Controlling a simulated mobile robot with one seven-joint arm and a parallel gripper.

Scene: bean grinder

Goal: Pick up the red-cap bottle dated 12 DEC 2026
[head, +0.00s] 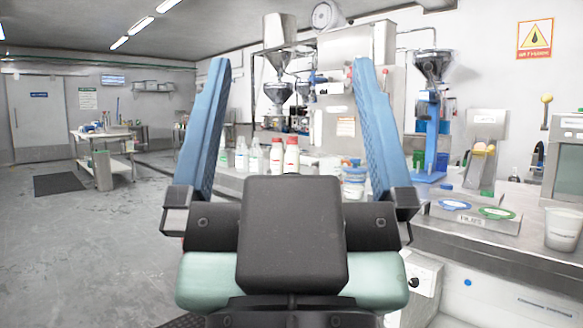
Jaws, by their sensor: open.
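Two white bottles with red caps stand side by side on the steel counter, a left one (276,157) and a right one (291,156). Their labels are too small to read, so I cannot tell which carries the date 12 DEC 2026. My gripper (287,75) is in the foreground, with its two blue fingers spread wide and nothing between them. In the picture the bottles appear between the fingers, farther off and apart from them. My gripper's black body hides part of the counter below the bottles.
Several clear bottles (241,155) stand left of the red-capped ones. Tubs (354,182) and a blue-stand grinder (430,125) are to the right on the counter. A tray marked FILMS (470,219) and a white cup (563,229) are nearer right. Open floor (90,235) lies left.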

